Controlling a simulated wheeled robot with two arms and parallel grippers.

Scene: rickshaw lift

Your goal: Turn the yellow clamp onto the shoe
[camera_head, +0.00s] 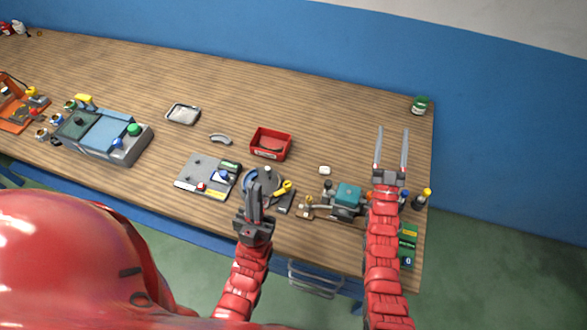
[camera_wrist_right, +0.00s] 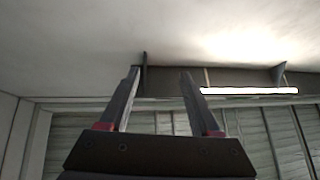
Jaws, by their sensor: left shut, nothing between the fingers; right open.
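The yellow clamp (camera_head: 283,188) is a small lever at the right side of a round grey fixture (camera_head: 262,175) near the table's front edge. I cannot tell whether it touches a shoe there. A curved grey piece (camera_head: 220,138), which looks like a shoe, lies on the table behind. My left gripper (camera_head: 256,187) is shut and empty, in front of the fixture and just left of the clamp, hiding part of the fixture. My right gripper (camera_head: 392,134) is open and empty at the table's right end; in the right wrist view (camera_wrist_right: 160,72) its fingers point toward the ceiling.
A red bin (camera_head: 271,143) stands behind the fixture, a grey board (camera_head: 205,175) to its left. A teal machine (camera_head: 347,196) stands between my two grippers. A metal tray (camera_head: 183,114) and a blue-topped unit (camera_head: 105,132) are left.

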